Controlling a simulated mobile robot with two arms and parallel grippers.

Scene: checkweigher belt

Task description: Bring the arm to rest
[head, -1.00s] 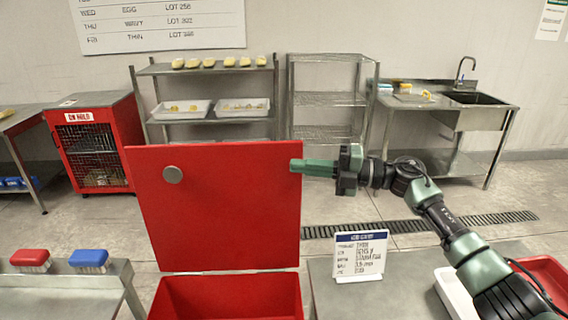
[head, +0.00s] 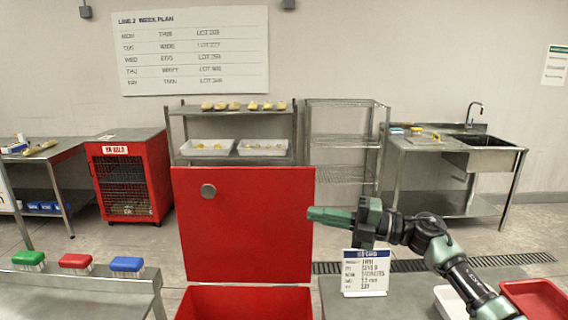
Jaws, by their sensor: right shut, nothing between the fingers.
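My right arm comes in from the lower right in the head view. Its gripper (head: 330,216) is dark green, points left and is shut with nothing in it. The fingertips overlap the right edge of a raised red lid (head: 245,225) in the picture; I cannot tell whether they touch it. My left gripper is not in view.
Below the lid is an open red bin (head: 245,303). A printed sign (head: 366,272) stands on the grey table (head: 405,295), with a white tray (head: 450,302) and a red tray (head: 538,300) at right. Brushes (head: 76,262) sit on a ledge at left.

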